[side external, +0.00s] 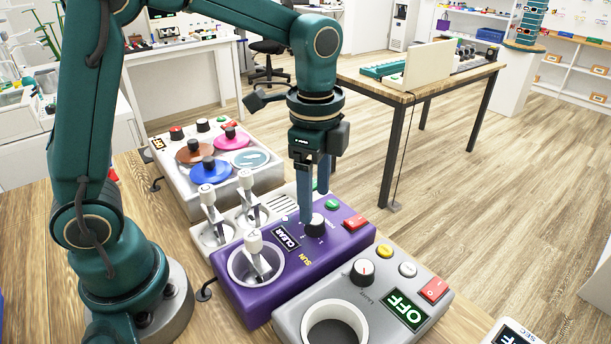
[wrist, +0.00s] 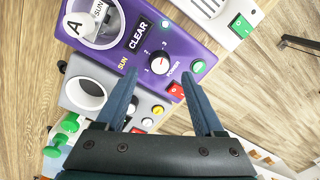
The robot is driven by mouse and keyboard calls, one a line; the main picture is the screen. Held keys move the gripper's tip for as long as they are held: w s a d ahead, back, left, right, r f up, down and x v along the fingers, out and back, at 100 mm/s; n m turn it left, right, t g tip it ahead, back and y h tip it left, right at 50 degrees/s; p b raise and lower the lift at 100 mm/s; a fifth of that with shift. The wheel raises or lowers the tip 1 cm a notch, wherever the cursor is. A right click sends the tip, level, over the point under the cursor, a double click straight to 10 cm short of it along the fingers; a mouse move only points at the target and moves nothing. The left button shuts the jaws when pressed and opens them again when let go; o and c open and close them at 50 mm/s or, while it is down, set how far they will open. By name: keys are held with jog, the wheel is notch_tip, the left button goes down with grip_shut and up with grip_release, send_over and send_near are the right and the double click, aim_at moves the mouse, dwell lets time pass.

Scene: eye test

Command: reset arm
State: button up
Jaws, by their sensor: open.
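My gripper (side external: 314,206) is open and points down over the purple device (side external: 262,290). In the wrist view my gripper's fingertips (wrist: 159,76) stand apart, with nothing held between them.
The grey device (side external: 290,322) reading OFF stands in front of the purple one. A white device with coloured discs (side external: 187,178) and a white device with levers (side external: 209,228) stand behind. A wooden table (side external: 409,94) is further back, with open floor before it.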

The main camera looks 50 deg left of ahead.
aim_at(305, 228)
jog(key=shift+r, duration=0.35)
jog(key=s+a+r+n+t, duration=0.1)
jog(key=s+n+t, duration=0.1)
jog(key=s+n, duration=0.3)
jog(key=s+a+r+n+t, duration=0.1)
jog(key=s+r+n+t, duration=0.1)
jog(key=s+n, duration=0.4)
jog(key=shift+s+a+r+n+t, duration=0.2)
jog(key=shift+a+r+n+t, duration=0.1)
jog(key=shift+n+t, duration=0.3)
